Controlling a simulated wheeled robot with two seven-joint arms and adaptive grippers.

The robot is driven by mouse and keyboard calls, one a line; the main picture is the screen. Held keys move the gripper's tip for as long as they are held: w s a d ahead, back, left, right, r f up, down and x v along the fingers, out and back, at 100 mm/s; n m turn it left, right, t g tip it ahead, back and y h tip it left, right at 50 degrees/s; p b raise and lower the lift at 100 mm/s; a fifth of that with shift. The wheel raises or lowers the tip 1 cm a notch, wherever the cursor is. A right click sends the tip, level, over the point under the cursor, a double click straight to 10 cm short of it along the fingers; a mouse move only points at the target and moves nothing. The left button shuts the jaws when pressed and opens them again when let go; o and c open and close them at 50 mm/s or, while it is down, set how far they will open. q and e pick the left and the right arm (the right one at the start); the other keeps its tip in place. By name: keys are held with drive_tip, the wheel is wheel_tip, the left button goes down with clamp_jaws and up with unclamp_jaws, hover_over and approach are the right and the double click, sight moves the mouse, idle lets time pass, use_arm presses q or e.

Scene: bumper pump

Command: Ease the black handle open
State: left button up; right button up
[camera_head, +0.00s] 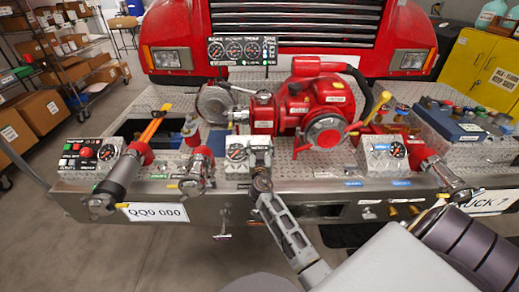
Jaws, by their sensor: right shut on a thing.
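My left gripper is not in view.
A capped black-and-red pipe (122,178) sticks out at left, and a red-collared metal outlet (197,172) stands close left of my gripper. Another outlet (438,168) is at right. A yellow lever (353,128) is on the pump. Free floor lies at left.

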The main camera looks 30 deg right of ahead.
sight(260, 149)
drive_tip(key=shift+s+a+r, duration=0.2)
drive_tip(key=shift+s+r, duration=0.05)
drive_tip(key=shift+r, duration=0.3)
drive_tip(key=shift+s+a+r, duration=0.15)
drive_tip(key=shift+s+r, duration=0.1)
drive_tip(key=shift+r, duration=0.3)
drive_tip(key=o, duration=1.5)
drive_tip(key=shift+c, duration=0.2)
drive_tip(key=shift+v, duration=0.8)
drive_tip(key=v, duration=1)
drive_tip(key=shift+s, duration=0.25)
idle(1.4)
